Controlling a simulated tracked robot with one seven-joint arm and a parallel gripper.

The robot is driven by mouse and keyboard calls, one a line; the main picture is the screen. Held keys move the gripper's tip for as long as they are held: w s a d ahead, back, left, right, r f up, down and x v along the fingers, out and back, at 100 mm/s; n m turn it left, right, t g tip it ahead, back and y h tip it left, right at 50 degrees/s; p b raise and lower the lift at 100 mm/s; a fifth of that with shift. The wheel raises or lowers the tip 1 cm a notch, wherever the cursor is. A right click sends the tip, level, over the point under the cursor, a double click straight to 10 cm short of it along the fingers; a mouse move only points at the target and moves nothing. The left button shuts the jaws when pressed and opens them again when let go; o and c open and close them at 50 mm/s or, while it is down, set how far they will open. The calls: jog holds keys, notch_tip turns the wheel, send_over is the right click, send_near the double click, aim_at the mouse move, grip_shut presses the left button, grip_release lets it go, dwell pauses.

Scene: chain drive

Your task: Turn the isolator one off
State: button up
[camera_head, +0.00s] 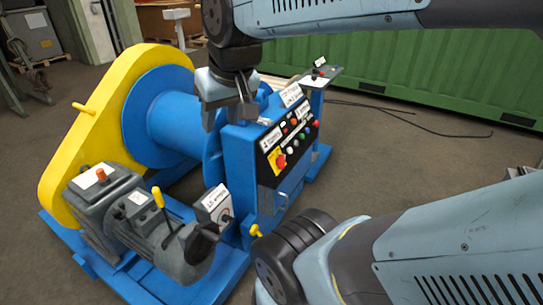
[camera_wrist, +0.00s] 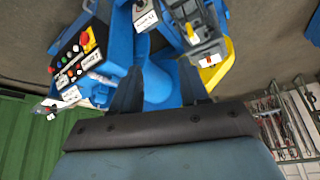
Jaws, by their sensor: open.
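A red rotary switch on a yellow plate (camera_head: 279,160) sits on the black face of the blue control box (camera_head: 240,152); it also shows at the upper left of the wrist view (camera_wrist: 85,39). A second dark knob is on a small white-labelled box (camera_head: 216,206) at the machine's front. The labels are too small to read, so I cannot tell which one is isolator one. My gripper (camera_head: 228,112) hangs above and behind the control box, in front of the drum. Its jaws are open and empty in the wrist view (camera_wrist: 160,88), apart from both switches.
The panel also has several coloured buttons (camera_head: 300,136). A yellow chain guard (camera_head: 85,125), a blue drum (camera_head: 175,115) and a grey motor (camera_head: 150,230) with a yellow lever surround it. A small pedestal panel (camera_head: 320,74) stands behind. Floor to the right is mostly clear.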

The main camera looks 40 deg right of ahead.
jog(key=w+d+f+m+g+y, duration=0.2)
jog(key=w+f+m+g+y, duration=0.25)
jog(key=w+f+m, duration=0.55)
jog(key=w+d+f+m+t+y, duration=0.4)
jog(key=w+d+f+m+y, duration=0.25)
jog(key=d+f+m, duration=0.35)
jog(key=m+t+h, duration=1.2)
jog(key=m+t, duration=0.1)
jog(key=m, duration=1.1)
send_near(282, 162)
jog(key=w, duration=0.3)
jog(key=w+d, duration=0.1)
jog(key=w, duration=0.5)
jog(key=shift+w+d+f, duration=0.15)
jog(key=shift+d, duration=0.2)
